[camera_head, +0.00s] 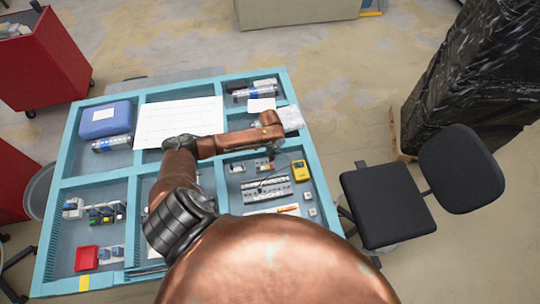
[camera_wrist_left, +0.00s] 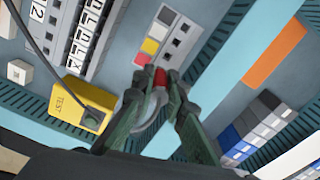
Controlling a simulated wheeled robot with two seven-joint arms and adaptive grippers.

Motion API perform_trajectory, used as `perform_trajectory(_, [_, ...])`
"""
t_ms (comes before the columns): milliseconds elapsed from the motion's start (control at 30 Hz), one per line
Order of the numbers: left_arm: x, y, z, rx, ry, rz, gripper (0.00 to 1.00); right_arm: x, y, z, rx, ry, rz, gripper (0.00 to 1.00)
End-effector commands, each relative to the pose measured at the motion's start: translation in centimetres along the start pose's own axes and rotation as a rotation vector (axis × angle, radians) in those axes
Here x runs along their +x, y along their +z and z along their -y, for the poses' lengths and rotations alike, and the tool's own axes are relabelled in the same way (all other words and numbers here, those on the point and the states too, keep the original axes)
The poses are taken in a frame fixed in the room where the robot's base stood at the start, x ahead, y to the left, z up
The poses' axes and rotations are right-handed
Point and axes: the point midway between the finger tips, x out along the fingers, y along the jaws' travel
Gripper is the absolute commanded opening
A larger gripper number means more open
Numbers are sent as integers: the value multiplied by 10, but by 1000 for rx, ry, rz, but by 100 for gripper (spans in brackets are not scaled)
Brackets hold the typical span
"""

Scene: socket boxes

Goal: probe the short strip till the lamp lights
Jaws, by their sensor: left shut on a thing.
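The short strip (camera_wrist_left: 168,38) is a grey block with red, yellow and white squares on one side and dark holes on the other. It also shows in the head view (camera_head: 264,166). My left gripper (camera_wrist_left: 160,88) is shut on a small red piece (camera_wrist_left: 160,77), probably the probe's grip, close to the strip's near end. The fingers hide most of it, and I cannot tell whether its tip touches the strip. The yellow tester (camera_wrist_left: 85,98), marked TEST, lies to the left with a black cable; in the head view it is on the right (camera_head: 300,171). Its dark round part looks unlit. My right gripper is out of view.
A longer numbered strip (camera_head: 267,188) lies in the same compartment. Teal dividers (camera_wrist_left: 245,65) stand close by the gripper. Beyond one are an orange piece (camera_wrist_left: 273,53) and blue-grey blocks (camera_wrist_left: 255,128). A blue case (camera_head: 105,119) and a red tray (camera_head: 86,258) sit further left.

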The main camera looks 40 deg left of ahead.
Motion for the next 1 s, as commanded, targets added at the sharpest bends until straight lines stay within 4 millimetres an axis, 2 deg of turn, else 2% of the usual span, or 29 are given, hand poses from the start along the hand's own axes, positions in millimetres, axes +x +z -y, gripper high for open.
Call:
perform_trajectory(333, [4,1,0,0,0,1,0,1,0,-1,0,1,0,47])
perform_trajectory(367, [4,1,0,0,0,1,14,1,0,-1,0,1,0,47])
perform_trajectory(633, [4,0,0,0,0,1,33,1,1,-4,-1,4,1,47])
perform_trajectory(1000, [4,0,0,0,0,1,33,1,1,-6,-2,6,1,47])
